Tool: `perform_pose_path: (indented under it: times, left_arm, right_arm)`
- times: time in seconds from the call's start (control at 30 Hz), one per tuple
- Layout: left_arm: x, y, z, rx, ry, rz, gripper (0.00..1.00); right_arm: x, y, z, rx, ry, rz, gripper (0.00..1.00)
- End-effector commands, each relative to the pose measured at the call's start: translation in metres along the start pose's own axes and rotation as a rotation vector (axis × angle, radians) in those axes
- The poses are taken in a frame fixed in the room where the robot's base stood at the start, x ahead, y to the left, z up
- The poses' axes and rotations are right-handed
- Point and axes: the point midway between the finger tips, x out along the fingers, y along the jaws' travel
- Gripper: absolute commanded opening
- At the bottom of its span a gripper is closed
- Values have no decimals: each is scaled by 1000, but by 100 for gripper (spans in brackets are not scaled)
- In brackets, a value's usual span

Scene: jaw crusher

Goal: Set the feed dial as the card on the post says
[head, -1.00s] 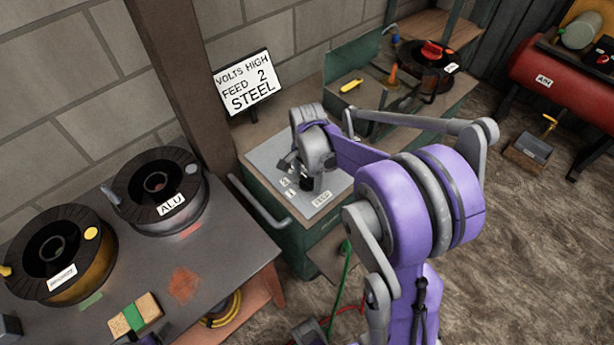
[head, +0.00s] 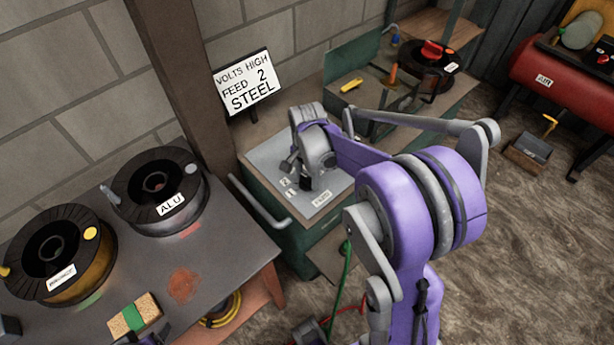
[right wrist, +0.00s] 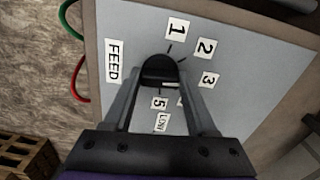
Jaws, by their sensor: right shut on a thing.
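The card (head: 247,84) on the post reads VOLTS HIGH, FEED 2, STEEL. The feed dial is a black knob (right wrist: 160,68) on a grey panel (right wrist: 245,50), beside a FEED label (right wrist: 113,60). Labels 1, 2, 3 and 5 show around it; my fingers partly cover the rest. A white mark shows on the knob's right side, but I cannot tell which number it points to. My right gripper (right wrist: 160,82) is shut on the knob; in the head view it (head: 305,180) is over the panel. A dark tip at the bottom edge (head: 150,336) may be my left gripper; its jaws are unclear.
On the left bench (head: 225,255) stand a spool labelled ALU (head: 160,190) and another spool (head: 55,255), with a sponge-like block (head: 133,314) in front. A handle bar (head: 258,203) runs along the panel cabinet's left side. A red tank (head: 540,85) stands at far right.

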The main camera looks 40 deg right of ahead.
Motion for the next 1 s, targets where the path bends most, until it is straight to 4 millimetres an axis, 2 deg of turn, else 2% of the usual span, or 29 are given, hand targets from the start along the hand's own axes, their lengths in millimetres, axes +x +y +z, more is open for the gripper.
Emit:
perform_pose_path:
  times: [0.6,1.0]
  left_arm:
    - [8,0,6,0,-4,0,71]
    - [9,0,7,0,-4,0,71]
  right_arm:
    - [0,0,0,-454,0,0,2]
    - [-1,0,0,-589,0,-1,2]
